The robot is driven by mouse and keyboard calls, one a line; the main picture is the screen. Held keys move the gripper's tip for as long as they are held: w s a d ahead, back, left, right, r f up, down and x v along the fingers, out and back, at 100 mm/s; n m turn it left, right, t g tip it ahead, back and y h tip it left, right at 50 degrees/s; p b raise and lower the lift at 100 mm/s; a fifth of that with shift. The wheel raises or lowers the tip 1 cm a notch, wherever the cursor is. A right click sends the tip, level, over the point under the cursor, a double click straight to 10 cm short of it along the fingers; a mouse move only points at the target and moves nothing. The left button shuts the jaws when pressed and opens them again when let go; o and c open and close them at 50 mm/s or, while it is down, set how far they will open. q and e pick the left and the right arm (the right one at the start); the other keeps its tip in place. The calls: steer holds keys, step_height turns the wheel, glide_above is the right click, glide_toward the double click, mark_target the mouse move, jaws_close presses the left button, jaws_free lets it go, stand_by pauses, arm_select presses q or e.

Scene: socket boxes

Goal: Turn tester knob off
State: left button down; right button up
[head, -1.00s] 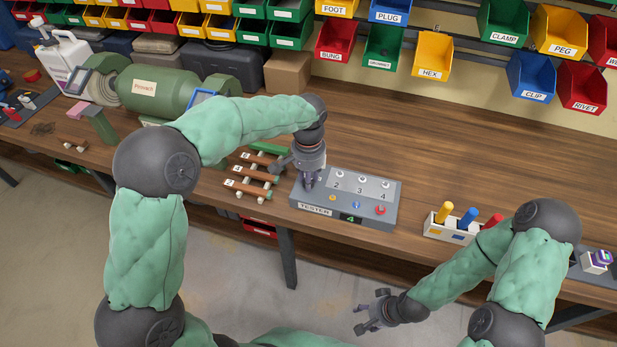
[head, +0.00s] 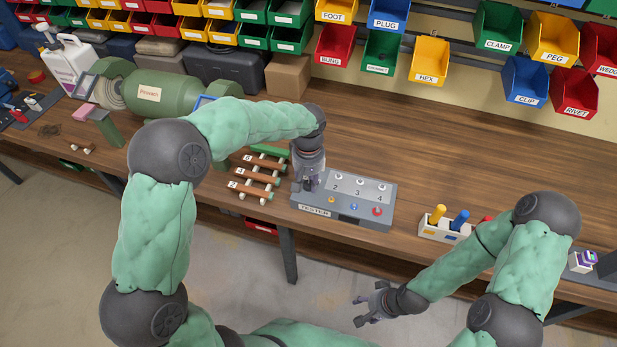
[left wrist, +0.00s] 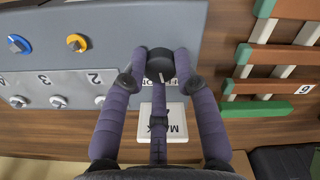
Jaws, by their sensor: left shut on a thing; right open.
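The tester (head: 378,190) is a grey box with a sloped panel on the workbench. Numbered silver knobs and small yellow, blue and red controls are on it. My left gripper (head: 307,187) is over its left end. In the left wrist view the fingers (left wrist: 160,82) are closed around a round black knob (left wrist: 160,62) with a white pointer mark. The lettering beside the knob is partly hidden by the fingers. The tester panel (left wrist: 110,25) also shows there. The display (head: 348,219) on the front is dark. My right gripper (head: 373,304) is open and empty in front of the bench.
A wooden rack with numbered brown bars (head: 257,174) stands just left of the tester. A white holder (head: 437,232) with yellow, blue and red handles stands to the right. Labelled bins hang above the back. The bench (head: 450,150) behind the tester is clear.

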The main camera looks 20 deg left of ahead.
mark_target(308, 184)
arm_select(q)
steer(key=shift+n+p, duration=0.4)
steer(key=shift+n, duration=1.3)
steer(key=c, duration=0.9)
jaws_free()
steer(key=shift+c, duration=0.2)
steer(key=shift+r, duration=0.15)
step_height(308, 184, up, 12)
steer(key=shift+f, duration=0.2)
